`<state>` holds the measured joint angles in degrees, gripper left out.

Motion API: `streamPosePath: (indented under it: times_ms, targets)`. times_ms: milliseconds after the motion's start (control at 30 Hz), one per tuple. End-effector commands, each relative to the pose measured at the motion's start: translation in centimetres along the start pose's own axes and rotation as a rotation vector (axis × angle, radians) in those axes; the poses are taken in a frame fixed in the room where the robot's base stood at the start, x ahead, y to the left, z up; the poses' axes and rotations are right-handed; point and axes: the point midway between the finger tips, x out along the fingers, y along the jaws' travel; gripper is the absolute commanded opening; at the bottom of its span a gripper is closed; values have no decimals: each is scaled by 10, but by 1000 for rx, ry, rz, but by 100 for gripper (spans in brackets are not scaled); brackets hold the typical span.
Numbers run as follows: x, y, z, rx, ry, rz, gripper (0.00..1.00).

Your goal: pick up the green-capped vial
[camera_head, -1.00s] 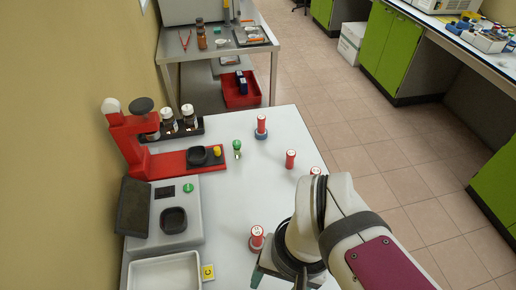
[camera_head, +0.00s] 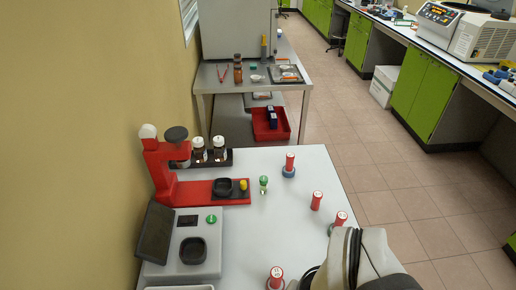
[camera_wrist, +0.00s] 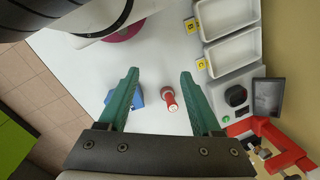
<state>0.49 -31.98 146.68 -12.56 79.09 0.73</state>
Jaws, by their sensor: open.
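The green-capped vial (camera_head: 263,184) stands upright on the white table in the head view, just right of the red stand. It is small, with a green top and a clear lower part. I cannot make it out in the wrist view. My gripper (camera_wrist: 160,78) is open in the wrist view, with its two green fingers spread and nothing held. Below the gap between them, a red vial with a white top (camera_wrist: 169,101) stands apart from the fingers. In the head view, my arm is at the bottom right, well away from the green-capped vial, and the gripper's fingers are out of sight.
Red vials stand at the back on a blue base (camera_head: 290,163), to the right (camera_head: 316,201) and at the front (camera_head: 276,276). The table's middle is clear.

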Motion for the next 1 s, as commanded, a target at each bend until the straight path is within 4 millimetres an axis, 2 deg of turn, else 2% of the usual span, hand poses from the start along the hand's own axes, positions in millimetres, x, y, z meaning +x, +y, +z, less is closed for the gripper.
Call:
streamPosePath:
  times_ms: [433, 533, 567, 667, 700, 800, 900, 1000]
  targets:
    - [0, 0, 0, 0, 0, 0, 70]
    - [3, -12, -13, -30, 23, -25, 70]
    - [6, -23, -24, -52, 43, -46, 70]
    - [22, -82, -84, -129, 180, -160, 70]
    - [32, -111, -113, -145, 260, -209, 70]
    - [59, -168, -185, -140, 494, -275, 70]
    - [88, -195, -243, -117, 752, -243, 70]
    - [109, -196, -278, -124, 987, -139, 70]
